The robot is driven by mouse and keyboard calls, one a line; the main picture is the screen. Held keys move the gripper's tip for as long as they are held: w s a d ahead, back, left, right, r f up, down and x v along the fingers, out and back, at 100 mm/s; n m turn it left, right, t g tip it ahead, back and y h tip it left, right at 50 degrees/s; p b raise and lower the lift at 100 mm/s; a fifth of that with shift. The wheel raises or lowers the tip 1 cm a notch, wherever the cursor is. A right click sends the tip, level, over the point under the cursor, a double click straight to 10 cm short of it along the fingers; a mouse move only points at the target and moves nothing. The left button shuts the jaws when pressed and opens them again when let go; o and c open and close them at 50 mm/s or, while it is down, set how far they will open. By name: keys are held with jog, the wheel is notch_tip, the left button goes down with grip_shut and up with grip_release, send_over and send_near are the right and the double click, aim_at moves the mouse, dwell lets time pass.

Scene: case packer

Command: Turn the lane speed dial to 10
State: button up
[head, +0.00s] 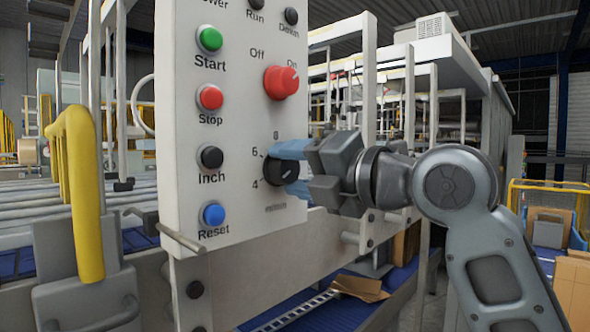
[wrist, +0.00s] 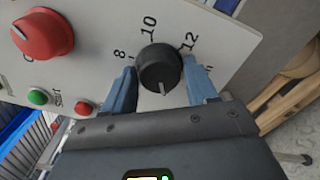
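The lane speed dial (head: 283,172) is a black round knob low on the white control panel (head: 232,125). In the head view the numbers 4, 6 and 8 show around its left and top. In the wrist view the dial (wrist: 160,70) has 8, 10 and 12 printed around its far side, and its white line points down the picture, away from the 10. My gripper (head: 290,168) reaches in from the right, its two blue fingers on opposite sides of the dial. In the wrist view the gripper (wrist: 161,78) appears shut on the dial, with no clear gap. Lower numbers are hidden there.
A red On/Off knob (head: 281,82) sits just above the dial. Green Start (head: 210,39), red Stop (head: 210,97), black Inch (head: 211,157) and blue Reset (head: 213,214) buttons line the left. A yellow handle (head: 83,190) stands left of the panel.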

jog(key=c, duration=0.7)
jog(key=shift+o, duration=0.2)
